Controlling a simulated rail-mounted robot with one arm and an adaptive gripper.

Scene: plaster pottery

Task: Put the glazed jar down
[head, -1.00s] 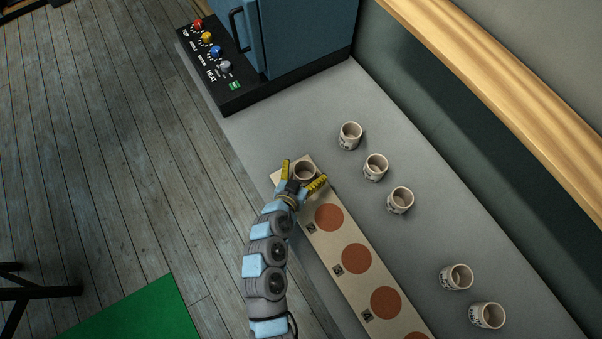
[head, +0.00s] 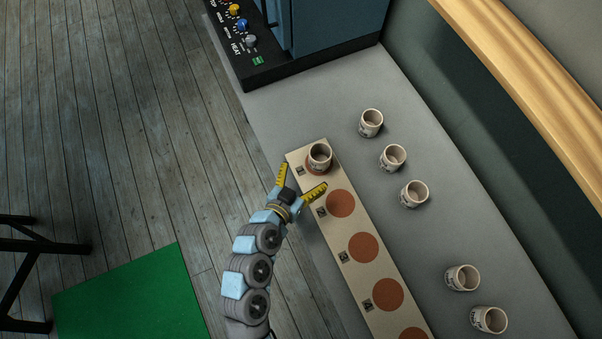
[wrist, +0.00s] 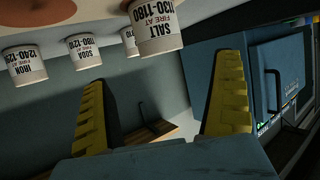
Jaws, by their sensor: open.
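The glazed jar (head: 320,157), a pale cup-like jar with a dark inside, stands upright on the first reddish disc at the far end of the long beige board (head: 331,232). Part of the disc shows around its base. In the wrist view, upside down, a near jar (wrist: 154,27) reads "SALT FIRE AT 1130-1180"; it appears to be this one. My gripper (head: 299,182) is open and empty, its yellow fingers spread, on the near side of the jar and apart from it. In the wrist view the fingers (wrist: 163,78) have nothing between them.
Several similar jars stand along the grey counter right of the board, one near (head: 371,123) and one far down (head: 489,320). More discs (head: 363,248) on the board are empty. A blue kiln (head: 330,25) with a black knob panel (head: 254,65) stands at the back.

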